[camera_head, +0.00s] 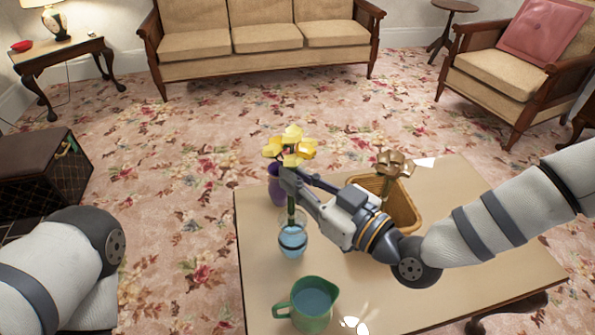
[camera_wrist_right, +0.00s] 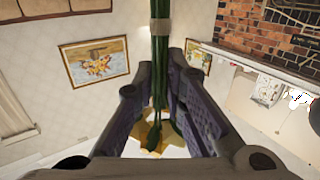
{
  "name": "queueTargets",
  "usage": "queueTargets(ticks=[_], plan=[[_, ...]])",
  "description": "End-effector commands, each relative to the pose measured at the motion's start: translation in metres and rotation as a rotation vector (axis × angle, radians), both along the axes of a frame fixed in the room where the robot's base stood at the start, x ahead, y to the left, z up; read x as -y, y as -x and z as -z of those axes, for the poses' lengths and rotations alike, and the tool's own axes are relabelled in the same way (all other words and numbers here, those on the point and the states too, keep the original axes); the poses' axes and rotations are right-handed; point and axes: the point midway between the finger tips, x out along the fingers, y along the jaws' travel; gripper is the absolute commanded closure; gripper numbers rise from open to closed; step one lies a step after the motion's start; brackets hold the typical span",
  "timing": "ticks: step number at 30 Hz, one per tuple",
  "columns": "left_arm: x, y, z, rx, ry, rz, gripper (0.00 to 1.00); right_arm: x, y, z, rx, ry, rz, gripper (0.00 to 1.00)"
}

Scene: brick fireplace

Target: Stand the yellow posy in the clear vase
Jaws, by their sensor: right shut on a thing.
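The yellow posy (camera_head: 291,146) is upright, with its green stems hanging below my right gripper (camera_head: 288,178). That gripper is shut on the stems; in the right wrist view the stems (camera_wrist_right: 160,65) run between the fingers, with yellow petals (camera_wrist_right: 150,136) beyond them. The clear vase (camera_head: 293,241), with blue water in it, stands on the table directly below. The stems reach down to its mouth in the head view; I cannot tell how far inside they are. Only part of my left arm shows at lower left; its gripper is out of view.
The table (camera_head: 262,275) also bears a purple vase (camera_head: 275,188) just behind the gripper, a green jug (camera_head: 308,304) in front, and a wicker basket (camera_head: 403,211) with a brownish flower (camera_head: 390,163) by it, partly behind my right arm. A small pale thing (camera_head: 354,323) lies near the jug.

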Motion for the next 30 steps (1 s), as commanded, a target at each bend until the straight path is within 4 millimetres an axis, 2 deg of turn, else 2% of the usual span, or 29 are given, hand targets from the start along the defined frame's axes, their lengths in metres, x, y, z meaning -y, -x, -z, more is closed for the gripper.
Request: queueTargets(ticks=[1,24,30], plan=[[0.000,0.002,0.004,-0.007,0.000,0.000,0.11,0.000,0.000,0.007,-0.003,0.000,0.000,1.00],[0.000,0.018,0.036,-0.056,0.000,0.000,0.11,0.000,0.000,0.067,-0.002,0.001,0.000,1.00],[0.000,0.020,0.040,-0.062,0.000,0.000,0.11,0.000,0.000,0.075,-0.001,-0.001,0.000,1.00]])
